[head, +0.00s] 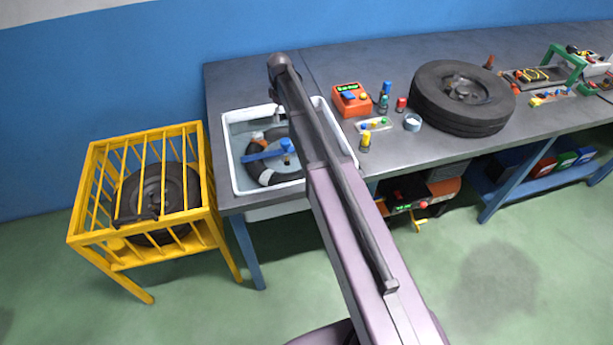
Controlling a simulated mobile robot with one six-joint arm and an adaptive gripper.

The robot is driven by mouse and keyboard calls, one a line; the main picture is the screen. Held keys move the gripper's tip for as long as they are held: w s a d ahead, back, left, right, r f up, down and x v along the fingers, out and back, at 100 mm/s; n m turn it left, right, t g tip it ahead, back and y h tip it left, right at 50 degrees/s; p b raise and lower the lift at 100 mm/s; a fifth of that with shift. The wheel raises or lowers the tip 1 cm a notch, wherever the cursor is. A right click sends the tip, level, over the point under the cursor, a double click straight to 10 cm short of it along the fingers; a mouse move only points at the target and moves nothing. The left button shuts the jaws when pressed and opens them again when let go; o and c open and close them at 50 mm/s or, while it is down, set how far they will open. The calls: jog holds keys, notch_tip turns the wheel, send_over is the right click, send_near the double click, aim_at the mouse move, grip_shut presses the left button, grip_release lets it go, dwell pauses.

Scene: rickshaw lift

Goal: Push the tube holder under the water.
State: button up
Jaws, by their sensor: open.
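The tube holder (267,154) is a blue bar with an upright blue knob at its right end. It lies across a dark ring-shaped tube (253,170) in the white-rimmed water basin (234,178) set into the bench. The tube has lighter patches. I cannot tell how deep the holder or tube sits in the water (243,130). My arm crosses in front of the basin and hides its right part. My gripper does not show.
The workbench (430,165) carries an orange device (351,99), small coloured bottles (384,97) and a large black wheel (463,97). A yellow cage (140,262) holding another wheel stands left of the basin. Green floor (500,290) is open in front.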

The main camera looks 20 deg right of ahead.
jog(key=shift+r+p, duration=4.05)
jog(key=shift+r, duration=0.3)
jog(key=s+f+m+b, duration=0.3)
jog(key=s+f+b, duration=0.1)
jog(key=s, duration=0.5)
jog(key=s+f+m+b, duration=0.3)
jog(key=s+f+b, duration=0.1)
jog(key=s, duration=0.6)
jog(key=s+f+m+b, duration=0.2)
jog(key=s+f+b, duration=0.1)
jog(key=s, duration=0.6)
jog(key=shift+s+f+m+b, duration=0.15)
jog(key=shift+f+m+b, duration=0.25)
jog(key=shift+d, duration=0.1)
jog(key=shift+s, duration=0.45)
